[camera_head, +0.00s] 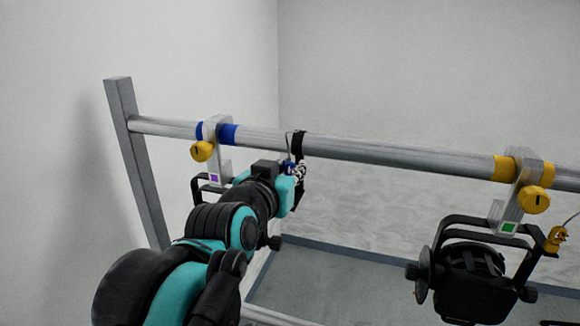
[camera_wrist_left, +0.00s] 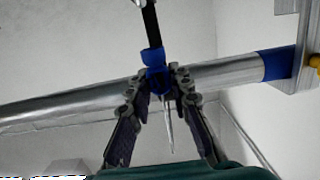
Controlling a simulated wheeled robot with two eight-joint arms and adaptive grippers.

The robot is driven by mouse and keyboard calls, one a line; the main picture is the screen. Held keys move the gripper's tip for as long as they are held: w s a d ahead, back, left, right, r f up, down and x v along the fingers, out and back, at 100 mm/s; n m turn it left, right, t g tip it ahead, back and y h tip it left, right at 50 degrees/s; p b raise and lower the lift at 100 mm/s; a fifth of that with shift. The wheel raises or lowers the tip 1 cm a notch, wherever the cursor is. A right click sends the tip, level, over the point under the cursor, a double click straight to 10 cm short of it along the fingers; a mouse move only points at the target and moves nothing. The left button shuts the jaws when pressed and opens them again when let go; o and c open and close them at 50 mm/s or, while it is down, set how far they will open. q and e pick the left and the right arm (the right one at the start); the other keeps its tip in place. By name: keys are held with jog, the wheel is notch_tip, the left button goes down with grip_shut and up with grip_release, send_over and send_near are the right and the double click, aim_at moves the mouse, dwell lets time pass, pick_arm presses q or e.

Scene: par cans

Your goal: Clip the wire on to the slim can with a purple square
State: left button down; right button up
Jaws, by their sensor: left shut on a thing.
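The purple square (camera_head: 214,178) is on a grey clamp (camera_head: 219,148) that hangs from the rail between blue bands. Of the slim can below it, only part of a black yoke (camera_head: 196,188) shows; my left arm hides the rest. The wire's blue clip (camera_wrist_left: 156,78) hangs at a black strap (camera_head: 299,146) around the rail, right of the clamp. My left gripper (camera_head: 296,171) is at this strap, below the rail. In the left wrist view its fingers (camera_wrist_left: 158,85) are shut on the blue clip. A thin silver piece hangs between them. My right gripper is not in view.
A metal rail (camera_head: 400,155) runs across on a grey post (camera_head: 137,160). A second black can (camera_head: 470,285) with a green square (camera_head: 508,228) hangs at right from a yellow-knobbed clamp, with a yellow clip (camera_head: 557,238) beside it. The rail between is clear.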

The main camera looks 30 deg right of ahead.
pick_arm(q)
jog(key=shift+f+b, duration=0.5)
jog(key=shift+f, duration=0.45)
jog(key=shift+w+a+f+p, duration=0.1)
jog(key=shift+w+a+p, duration=0.1)
jog(key=shift+w+a, duration=1.2)
jog(key=shift+w+a+f+p, duration=0.1)
jog(key=shift+w+a+p, duration=0.05)
jog(key=shift+w+a, duration=1.3)
jog(key=shift+w+a+p, duration=0.2)
jog(key=shift+w+a, duration=0.9)
jog(key=shift+w, duration=0.6)
jog(key=shift+f+b, duration=0.45)
jog(key=shift+f, duration=0.85)
jog(key=c, duration=1.3)
grip_release()
jog(key=v, duration=1.2)
